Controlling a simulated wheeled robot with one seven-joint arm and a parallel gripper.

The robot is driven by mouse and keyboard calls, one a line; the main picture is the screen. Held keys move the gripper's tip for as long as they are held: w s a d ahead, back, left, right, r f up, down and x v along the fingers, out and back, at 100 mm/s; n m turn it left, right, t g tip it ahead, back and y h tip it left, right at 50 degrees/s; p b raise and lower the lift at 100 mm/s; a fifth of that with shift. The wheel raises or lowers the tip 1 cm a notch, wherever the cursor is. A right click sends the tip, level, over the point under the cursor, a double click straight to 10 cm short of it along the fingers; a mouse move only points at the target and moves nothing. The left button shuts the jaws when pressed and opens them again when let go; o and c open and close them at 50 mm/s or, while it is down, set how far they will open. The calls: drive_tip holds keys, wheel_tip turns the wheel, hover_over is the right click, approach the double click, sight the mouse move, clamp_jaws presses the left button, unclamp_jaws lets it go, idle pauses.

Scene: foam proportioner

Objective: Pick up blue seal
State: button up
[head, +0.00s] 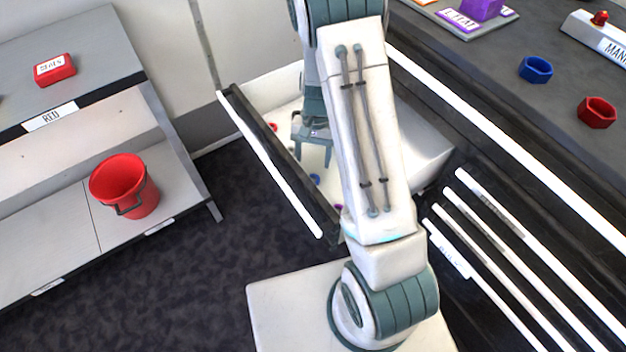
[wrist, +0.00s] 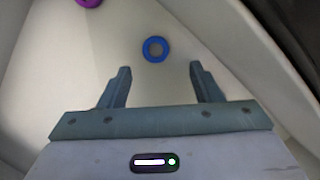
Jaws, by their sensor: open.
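The blue seal is a small blue ring (wrist: 155,49) lying on the pale drawer floor in the wrist view. It also shows as a small blue spot in the head view (head: 315,177). My gripper (wrist: 160,70) is open and empty. Its two fingers point toward the ring, which sits just beyond the tips and roughly midway between them. In the head view my gripper (head: 313,165) is down inside the open drawer (head: 280,172). A purple ring (wrist: 89,2) lies at the top left of the wrist view, partly cut off.
The drawer walls stand close around my gripper. A small red item (head: 273,127) lies in the drawer. A red bucket (head: 124,186) and a red seals box (head: 54,69) stand on the left shelves. Blue (head: 536,69) and red (head: 597,112) hexagonal parts sit on the right counter.

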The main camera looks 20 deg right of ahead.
sight(313, 178)
drive_tip(key=x, duration=0.2)
drive_tip(key=b+x, duration=0.1)
drive_tip(key=x, duration=0.2)
drive_tip(key=shift+s+d, duration=0.1)
drive_tip(key=shift+s, duration=0.3)
drive_tip(key=c, duration=1.1)
